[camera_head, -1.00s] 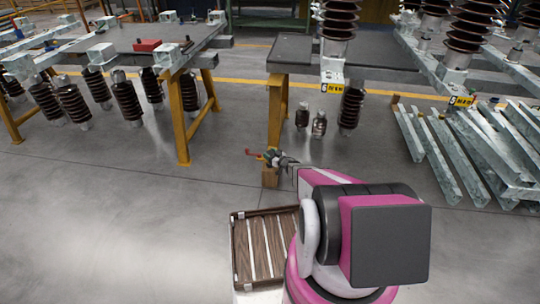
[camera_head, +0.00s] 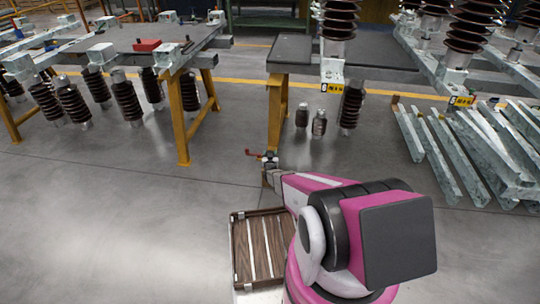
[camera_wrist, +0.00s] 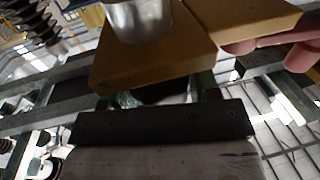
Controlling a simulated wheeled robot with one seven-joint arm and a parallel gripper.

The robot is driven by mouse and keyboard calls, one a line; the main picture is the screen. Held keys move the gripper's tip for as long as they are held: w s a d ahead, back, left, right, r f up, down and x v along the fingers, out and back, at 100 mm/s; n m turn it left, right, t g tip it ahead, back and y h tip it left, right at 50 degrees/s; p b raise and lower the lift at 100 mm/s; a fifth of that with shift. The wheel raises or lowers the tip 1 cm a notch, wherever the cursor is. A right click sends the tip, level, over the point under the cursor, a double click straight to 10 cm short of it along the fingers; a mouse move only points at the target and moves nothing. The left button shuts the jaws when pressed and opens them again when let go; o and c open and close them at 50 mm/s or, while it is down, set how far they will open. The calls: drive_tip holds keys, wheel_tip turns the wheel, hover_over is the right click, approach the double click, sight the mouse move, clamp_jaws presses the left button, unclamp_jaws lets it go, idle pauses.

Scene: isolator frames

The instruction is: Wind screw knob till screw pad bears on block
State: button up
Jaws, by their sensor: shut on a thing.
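A small clamp-like fitting with a red handle (camera_head: 252,152) shows at the foot of the yellow trestle leg, left of my gripper (camera_head: 268,166). In the wrist view, a tan block (camera_wrist: 150,55) with a silver cylinder (camera_wrist: 140,18) on it fills the top. A pinkish-red handle (camera_wrist: 285,48) lies to its right. A dark bar and a grey slab cross the bottom of this view, close to the lens. My gripper is shut on the screw knob, though its fingertips and the knob are mostly hidden. Contact between screw pad and block cannot be seen.
A yellow trestle leg (camera_head: 275,115) rises just behind my gripper and carries a dark tabletop (camera_head: 290,50). A slatted wooden tray (camera_head: 240,250) sits in front, left of my arm. Galvanised beams (camera_head: 440,165) lie at right. Floor at left is clear.

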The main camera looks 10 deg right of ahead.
drive_tip(key=m+g+h, duration=0.1)
drive_tip(key=m+h, duration=0.1)
drive_tip(key=h, duration=0.1)
drive_tip(key=m+g+h, duration=0.1)
drive_tip(key=m+h, duration=0.1)
drive_tip(key=h, duration=0.2)
drive_tip(key=shift+w+a+m+g, duration=0.1)
drive_tip(key=shift+w+m+g, duration=0.1)
drive_tip(key=shift+m+g, duration=0.15)
drive_tip(key=shift+r+m+g+h, duration=0.1)
drive_tip(key=shift+m+g+h, duration=1.6)
drive_tip(key=shift+h, duration=0.3)
drive_tip(key=shift+s+m, duration=0.1)
drive_tip(key=shift+m, duration=0.15)
drive_tip(key=o, duration=0.9)
drive_tip(key=shift+s, duration=0.1)
drive_tip(key=v, duration=1)
drive_tip(key=shift+s+a, duration=0.1)
drive_tip(key=shift+a, duration=0.2)
